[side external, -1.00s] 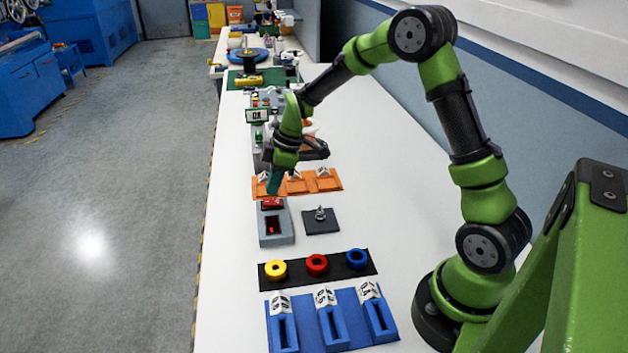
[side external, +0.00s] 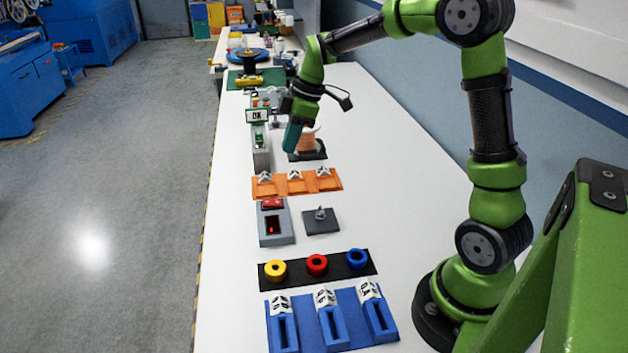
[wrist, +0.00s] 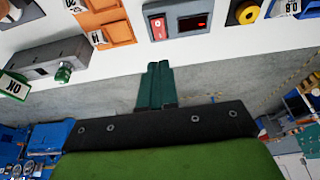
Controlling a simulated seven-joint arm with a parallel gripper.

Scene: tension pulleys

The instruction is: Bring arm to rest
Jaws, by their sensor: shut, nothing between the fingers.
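My gripper (side external: 293,137) is shut and empty, its teal fingers pointing down. In the side external view it hangs in the air above the table, between the grey device with the OK sign (side external: 257,116) and a dark base with an orange part (side external: 308,146). I cannot tell its exact height. In the wrist view the teal fingers (wrist: 157,75) lie together with nothing between them. The arm is bent over the white table (side external: 400,190).
Along the table lie an orange tray (side external: 280,187), a grey box with a red display (side external: 275,240), a dark plate with a metal peg (side external: 321,224), a black strip (side external: 294,268) with yellow, red and blue rings, and a blue slotted holder (side external: 305,341). The table's right side is clear.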

